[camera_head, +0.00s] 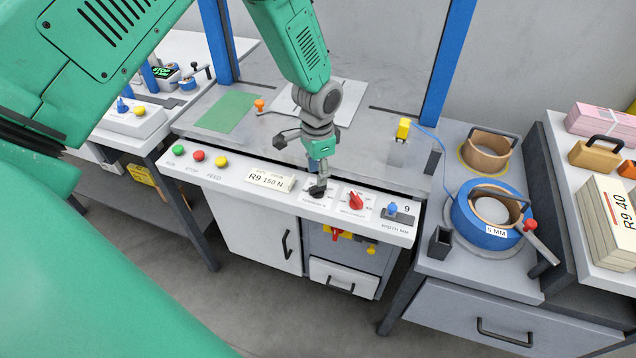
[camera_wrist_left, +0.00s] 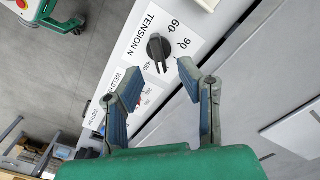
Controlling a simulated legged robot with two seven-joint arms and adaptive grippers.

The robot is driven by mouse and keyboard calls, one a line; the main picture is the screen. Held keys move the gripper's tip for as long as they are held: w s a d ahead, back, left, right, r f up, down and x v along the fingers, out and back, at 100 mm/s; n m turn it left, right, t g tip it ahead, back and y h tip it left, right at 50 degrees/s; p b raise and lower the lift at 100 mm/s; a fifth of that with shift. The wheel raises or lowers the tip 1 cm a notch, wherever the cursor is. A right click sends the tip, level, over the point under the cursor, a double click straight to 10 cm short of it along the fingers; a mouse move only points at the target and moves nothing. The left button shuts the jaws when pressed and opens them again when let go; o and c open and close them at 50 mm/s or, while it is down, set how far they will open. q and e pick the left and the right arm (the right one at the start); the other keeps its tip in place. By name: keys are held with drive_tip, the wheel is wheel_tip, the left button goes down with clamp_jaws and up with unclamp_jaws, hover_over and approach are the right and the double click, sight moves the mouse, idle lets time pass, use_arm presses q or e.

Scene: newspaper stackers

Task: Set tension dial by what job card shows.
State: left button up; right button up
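The job card (camera_head: 270,180) on the front panel reads "R9 150 N". The tension dial (camera_wrist_left: 158,48) has a black knob on a white plate marked "TENSION N". Marks 60 and 90 are legible beside it; I cannot tell which mark the knob points at. In the head view the dial (camera_head: 317,190) is partly covered by my left gripper. My left gripper (camera_wrist_left: 158,80) is open, pointing down over the panel, with the knob just beyond and between its fingertips. I see no clear contact. In the head view the left gripper (camera_head: 319,178) stands at the dial. My right gripper is not in view.
A red dial (camera_head: 355,199) and a blue width knob (camera_head: 392,209) sit right of the tension dial. Green, red and yellow buttons (camera_head: 198,156) line the panel's left. A blue coil (camera_head: 487,222) marked "5 MM" lies on the right table. Blue posts (camera_head: 447,60) flank the bench.

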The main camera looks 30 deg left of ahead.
use_arm(q)
wheel_tip(320, 180, up, 6)
drive_tip(key=shift+r, duration=0.25)
drive_tip(key=s+d+f+n+b, duration=0.35)
drive_tip(key=s+f+b, duration=0.25)
drive_tip(key=s+f, duration=1.1)
drive_tip(key=s+f+n+b, duration=0.1)
drive_tip(key=s+f, duration=0.2)
drive_tip(key=s, duration=0.3)
drive_tip(key=s+f+n+b, duration=0.1)
drive_tip(key=s+f+b, duration=0.1)
drive_tip(key=s, duration=0.5)
drive_tip(key=shift+s+f+t, duration=0.15)
drive_tip(key=shift+f+t, duration=0.15)
drive_tip(key=shift+f, duration=0.5)
